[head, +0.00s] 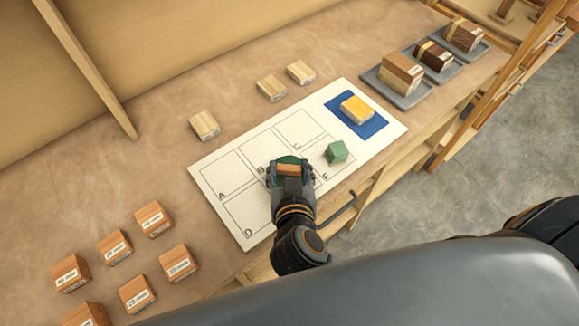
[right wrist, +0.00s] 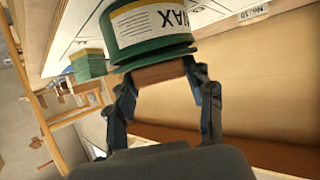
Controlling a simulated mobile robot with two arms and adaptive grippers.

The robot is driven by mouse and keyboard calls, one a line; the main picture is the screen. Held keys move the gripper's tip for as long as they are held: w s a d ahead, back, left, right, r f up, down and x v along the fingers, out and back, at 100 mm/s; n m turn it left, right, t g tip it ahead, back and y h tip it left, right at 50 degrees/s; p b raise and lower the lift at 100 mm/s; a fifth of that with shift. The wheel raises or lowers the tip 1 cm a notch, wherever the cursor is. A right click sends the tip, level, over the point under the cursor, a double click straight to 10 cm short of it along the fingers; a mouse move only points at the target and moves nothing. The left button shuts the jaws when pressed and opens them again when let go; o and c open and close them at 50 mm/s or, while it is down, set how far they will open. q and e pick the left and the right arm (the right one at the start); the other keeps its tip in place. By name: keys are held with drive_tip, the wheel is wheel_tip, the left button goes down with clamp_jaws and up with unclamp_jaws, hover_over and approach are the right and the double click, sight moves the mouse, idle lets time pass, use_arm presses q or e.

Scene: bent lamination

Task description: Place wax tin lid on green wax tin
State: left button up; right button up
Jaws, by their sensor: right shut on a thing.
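The wax tin lid is a green disc (right wrist: 155,57) with a wooden grip bar (head: 289,169). My right gripper (head: 289,176) is shut on the bar, pointing down at the lid. The green wax tin (right wrist: 150,25) has a pale label reading WAX, upside down in the right wrist view. The lid is right at the tin's top there, roughly in line with it. I cannot tell whether it is fully seated. In the head view the gripper and lid hide most of the tin. My left gripper is not in view.
The white board (head: 245,225) has marked squares. A green block (head: 336,152) stands just right of my gripper. A yellow block (head: 356,109) sits on a blue mat (head: 378,127). Grey trays (head: 407,101) hold wooden blocks at upper right. Several labelled blocks (head: 115,247) stand at lower left.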

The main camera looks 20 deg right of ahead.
drive_tip(key=shift+f, duration=0.2)
drive_tip(key=o, duration=1.1)
drive_tip(key=shift+c, duration=0.2)
drive_tip(key=shift+r+b, duration=0.35)
drive_tip(key=p+v, duration=0.8)
drive_tip(key=v, duration=0.4)
drive_tip(key=shift+p, duration=0.3)
